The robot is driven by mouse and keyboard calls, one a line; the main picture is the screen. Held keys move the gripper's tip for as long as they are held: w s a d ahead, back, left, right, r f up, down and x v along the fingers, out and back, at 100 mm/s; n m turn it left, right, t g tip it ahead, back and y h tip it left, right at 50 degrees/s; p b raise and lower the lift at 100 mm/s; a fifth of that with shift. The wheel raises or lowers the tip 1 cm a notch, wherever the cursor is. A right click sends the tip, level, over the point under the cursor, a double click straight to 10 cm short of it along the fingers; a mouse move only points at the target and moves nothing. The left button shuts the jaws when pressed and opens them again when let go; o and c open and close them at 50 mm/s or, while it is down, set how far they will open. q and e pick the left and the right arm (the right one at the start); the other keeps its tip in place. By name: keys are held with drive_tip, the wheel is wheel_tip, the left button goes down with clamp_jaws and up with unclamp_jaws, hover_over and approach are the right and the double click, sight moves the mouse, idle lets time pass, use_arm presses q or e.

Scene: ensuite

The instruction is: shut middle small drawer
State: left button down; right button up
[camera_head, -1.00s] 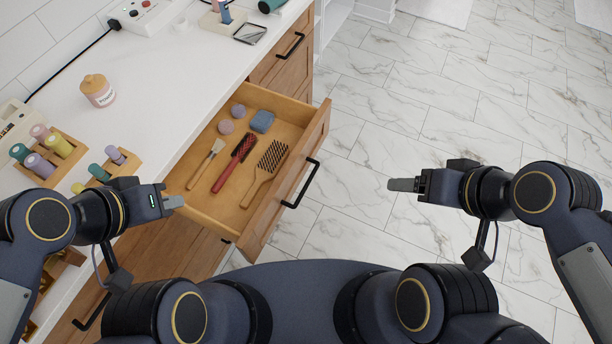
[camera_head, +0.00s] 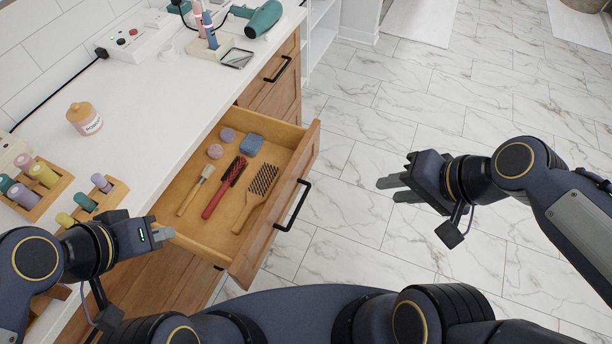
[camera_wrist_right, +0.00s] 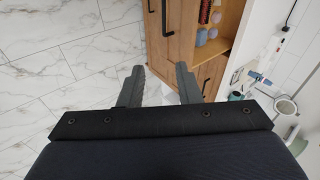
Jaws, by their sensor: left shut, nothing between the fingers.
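The middle small drawer (camera_head: 277,215) is pulled out of the wooden cabinet. It has a black bar handle (camera_head: 293,206) on its front. Inside lie a red brush (camera_head: 225,187), a wooden paddle brush (camera_head: 257,197), a thin brush, two round purple items and a blue item. My left gripper (camera_head: 168,234) is shut and empty, by the drawer's near left corner. My right gripper (camera_head: 388,190) is open and empty over the floor, to the right of the drawer front and apart from it. The right wrist view shows its two spread fingers (camera_wrist_right: 160,85) and the drawer front (camera_wrist_right: 171,31).
The white counter (camera_head: 130,150) holds a pink jar (camera_head: 84,118), wooden bottle racks (camera_head: 98,205), a teal hair dryer (camera_head: 262,19) and a switch box. Another closed drawer (camera_head: 273,79) with a black handle lies beyond. The marble floor (camera_head: 400,120) at the right is clear.

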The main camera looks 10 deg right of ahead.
drive_tip(key=w+f+m+b, duration=0.1)
drive_tip(key=w+f+m, duration=0.1)
drive_tip(key=w+m, duration=0.1)
drive_tip(key=w+f+m+y+b, duration=0.1)
drive_tip(key=w+f+m, duration=0.2)
drive_tip(key=w, duration=0.1)
drive_tip(key=w+a+f+m+y+b, duration=0.1)
drive_tip(key=w+f+m, duration=0.1)
drive_tip(key=w+m, duration=0.1)
drive_tip(key=shift+w+a+f+m+g, duration=0.1)
drive_tip(key=shift+w+f+m+g, duration=0.15)
drive_tip(key=shift+m+g, duration=0.25)
clamp_jaws()
drive_tip(key=m+b, duration=0.5)
drive_tip(key=m, duration=0.3)
approach(306, 166)
wheel_tip(306, 166, down, 5)
drive_tip(key=shift+w+a+r+t+p, duration=0.1)
drive_tip(key=shift+w+a+t+p, duration=0.15)
drive_tip(key=shift+a, duration=0.3)
drive_tip(key=shift+w+a+t+p, duration=0.15)
drive_tip(key=shift+w+a, duration=0.25)
drive_tip(key=shift+a, duration=0.2)
drive_tip(key=shift+w+a, duration=0.3)
drive_tip(key=shift+a, duration=0.15)
